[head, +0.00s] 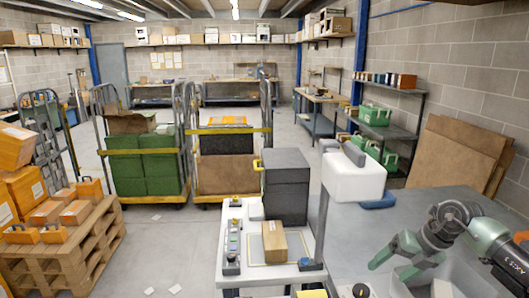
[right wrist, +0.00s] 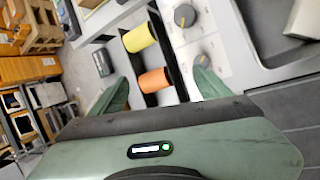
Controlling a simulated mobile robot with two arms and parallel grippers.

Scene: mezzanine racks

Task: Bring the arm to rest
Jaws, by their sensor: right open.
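My right arm (head: 449,222) comes in at the lower right of the head view, bent over the grey worktop. My right gripper (head: 387,268) has green fingers that are spread apart, and I see nothing held between them. In the right wrist view the same gripper (right wrist: 163,80) shows its two fingers open. An orange cylinder (right wrist: 154,80) and a yellow cylinder (right wrist: 138,38) lie beyond the fingers in a dark slot; the frame does not show contact. My left gripper is not in view.
A white table (head: 234,215) holds a cardboard box (head: 274,246) and small devices. A dark grey box (head: 286,185) stands behind it. A white block-shaped unit (head: 353,178) rises beside the grey worktop (head: 425,210). Roll cages and a wooden pallet (head: 85,250) stand left.

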